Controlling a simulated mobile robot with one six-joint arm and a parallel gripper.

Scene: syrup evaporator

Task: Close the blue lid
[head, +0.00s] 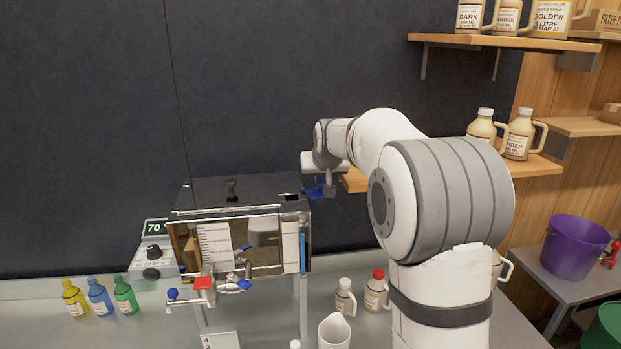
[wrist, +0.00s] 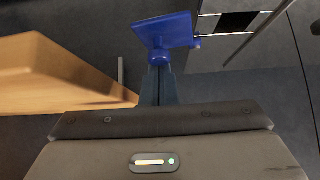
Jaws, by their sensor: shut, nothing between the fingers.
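The blue lid (head: 313,191) stands open at the right end of the steel evaporator (head: 250,190), beside a small dark square opening (head: 290,197) in its top. In the wrist view the blue lid (wrist: 166,32) is tilted up just beyond my fingertips, and the dark opening (wrist: 237,22) lies to its right. My gripper (head: 329,190) is at the lid's right side, with its fingers (wrist: 157,82) shut and empty. The fingertips appear close to or against the lid; whether they touch I cannot tell.
A wooden shelf (wrist: 60,75) is close on the left in the wrist view. Shelves with syrup jugs (head: 518,135) stand behind my arm at right. Blue and red valves (head: 204,284) project from the evaporator's front. Bottles (head: 375,291) and a white jug (head: 334,331) stand below.

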